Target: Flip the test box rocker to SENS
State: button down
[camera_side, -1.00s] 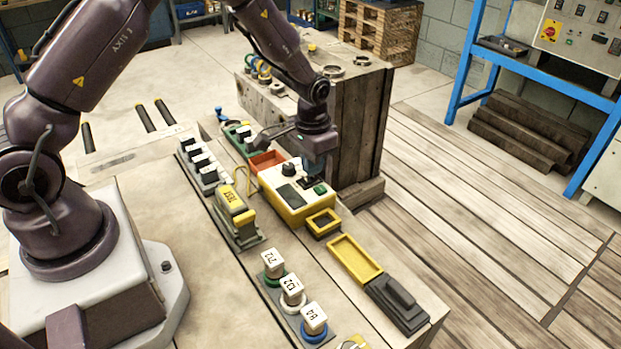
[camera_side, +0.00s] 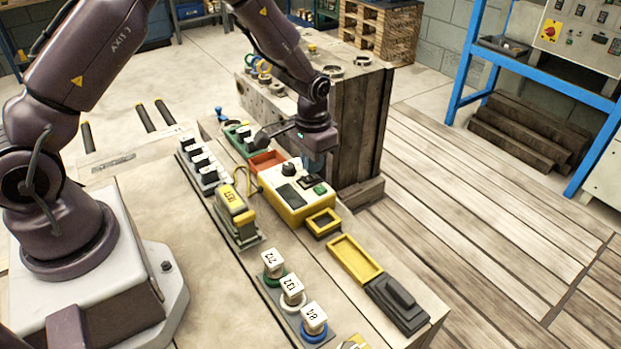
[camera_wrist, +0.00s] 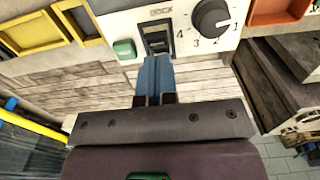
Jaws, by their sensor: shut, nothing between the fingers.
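The test box (camera_side: 283,205) is yellow with a pale top panel, and it stands on the bench below my gripper. In the wrist view its panel (camera_wrist: 188,42) carries a black dial (camera_wrist: 211,18), a green button (camera_wrist: 124,49) and the dark rocker (camera_wrist: 158,42). A label that seems to read DOCK is beside the rocker's far end. No SENS label can be read, and the rocker's tilt is unclear. My gripper (camera_wrist: 156,62) has its blue fingers shut together, empty, at the rocker's near end. They cover part of that area; contact cannot be told. My gripper also shows in the side view (camera_side: 313,168).
A yellow open frame (camera_side: 323,222), a yellow tray (camera_side: 354,260) and a dark block (camera_side: 397,303) lie in line on the bench. An orange bin (camera_side: 267,162) adjoins the box's far end. A wooden crate block (camera_side: 350,125) stands close behind my gripper.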

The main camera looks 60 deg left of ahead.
aim_at(306, 179)
jog(key=shift+r, duration=2.8)
jog(key=shift+s+d+f+g, duration=0.1)
jog(key=shift+s+f+g, duration=0.1)
jog(key=shift+s, duration=0.25)
jog(key=shift+s+f+g, duration=0.1)
jog(key=shift+s+f, duration=0.05)
jog(key=shift+s, duration=0.3)
jog(key=s+d+r+t, duration=0.2)
jog(key=s+r+t, duration=0.1)
jog(key=s+r, duration=0.7)
jog(key=s+d+r+t, duration=0.1)
jog(key=s+r+t, duration=0.2)
jog(key=s+r, duration=0.8)
jog(key=shift+s+d+r, duration=0.2)
jog(key=shift+d+r, duration=0.15)
jog(key=shift+r, duration=0.45)
